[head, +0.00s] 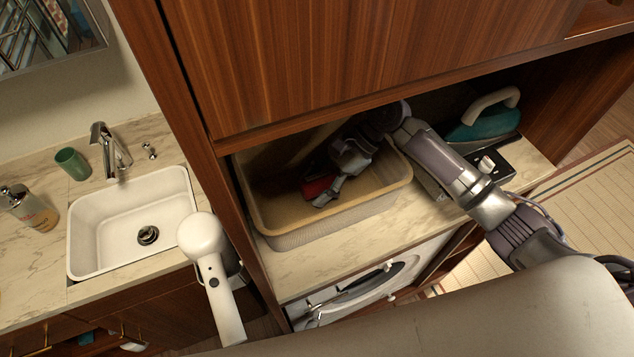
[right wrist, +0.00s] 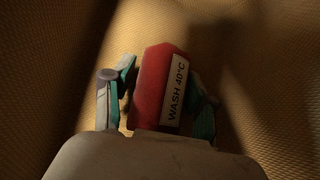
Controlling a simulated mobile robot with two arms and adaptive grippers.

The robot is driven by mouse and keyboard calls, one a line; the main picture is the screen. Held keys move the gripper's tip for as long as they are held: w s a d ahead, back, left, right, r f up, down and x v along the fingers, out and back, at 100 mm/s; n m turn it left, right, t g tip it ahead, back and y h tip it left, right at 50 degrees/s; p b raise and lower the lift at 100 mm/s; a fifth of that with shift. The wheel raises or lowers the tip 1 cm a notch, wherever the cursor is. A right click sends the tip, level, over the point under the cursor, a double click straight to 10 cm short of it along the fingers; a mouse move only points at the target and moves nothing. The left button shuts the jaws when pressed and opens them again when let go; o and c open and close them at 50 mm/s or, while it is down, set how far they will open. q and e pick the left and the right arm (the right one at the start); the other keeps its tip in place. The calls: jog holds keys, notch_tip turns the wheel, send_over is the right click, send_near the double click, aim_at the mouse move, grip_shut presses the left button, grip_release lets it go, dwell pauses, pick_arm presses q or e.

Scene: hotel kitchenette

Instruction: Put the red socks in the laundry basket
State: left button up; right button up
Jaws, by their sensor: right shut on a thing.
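The red socks (right wrist: 152,84) are a red bundle with a white "WASH 40°C" label. They sit between the fingers of my right gripper (right wrist: 157,95), which is shut on them. In the head view, my right gripper (head: 336,178) reaches down inside the tan laundry basket (head: 340,218), and a bit of the red socks (head: 318,187) shows beside its fingers. The basket's woven wall fills the background in the right wrist view. Whether the socks touch the basket floor I cannot tell. My left gripper is not in view.
The basket stands on a marble counter (head: 300,271) above a washing machine (head: 360,290), under a wooden cabinet (head: 380,60). A teal iron (head: 482,122) stands to the right. A sink (head: 130,225), a green cup (head: 73,163) and a soap bottle (head: 30,210) are at the left.

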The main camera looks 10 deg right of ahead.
jog(key=o, duration=1.1)
jog(key=shift+w+f, duration=0.1)
jog(key=shift+f, duration=0.05)
jog(key=shift+o, duration=0.2)
jog(key=b+v, duration=0.2)
jog(key=v, duration=1)
jog(key=shift+r, duration=0.2)
jog(key=shift+f, duration=0.1)
